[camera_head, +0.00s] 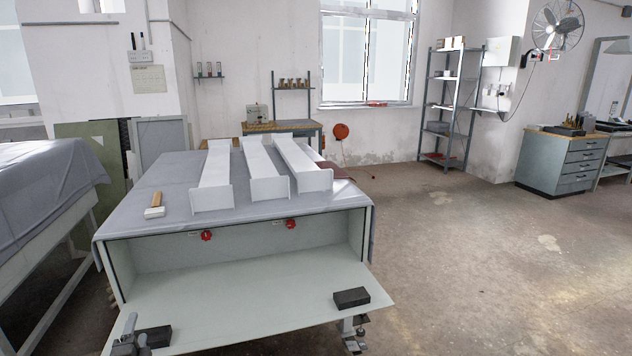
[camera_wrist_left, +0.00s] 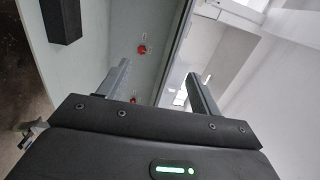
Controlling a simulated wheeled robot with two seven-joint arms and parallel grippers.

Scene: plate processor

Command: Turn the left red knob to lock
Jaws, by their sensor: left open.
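The left red knob (camera_head: 206,236) and the right red knob (camera_head: 291,223) sit under the top edge of the open grey cabinet. In the left wrist view one red knob (camera_wrist_left: 141,50) is clear, and another (camera_wrist_left: 133,99) is partly covered by a finger. My left gripper (camera_head: 131,332) is low at the front left, by the cabinet's lowered flap, well apart from both knobs. In the left wrist view its two fingers (camera_wrist_left: 158,85) are spread wide with nothing between them. My right gripper does not show clearly.
The lowered flap (camera_head: 240,305) sticks out in front, with a black block (camera_head: 351,297) on its right and another (camera_head: 156,336) at its left. White channels (camera_head: 213,177) and a wooden-handled brush (camera_head: 155,206) lie on the cloth-covered top. The floor at right is clear.

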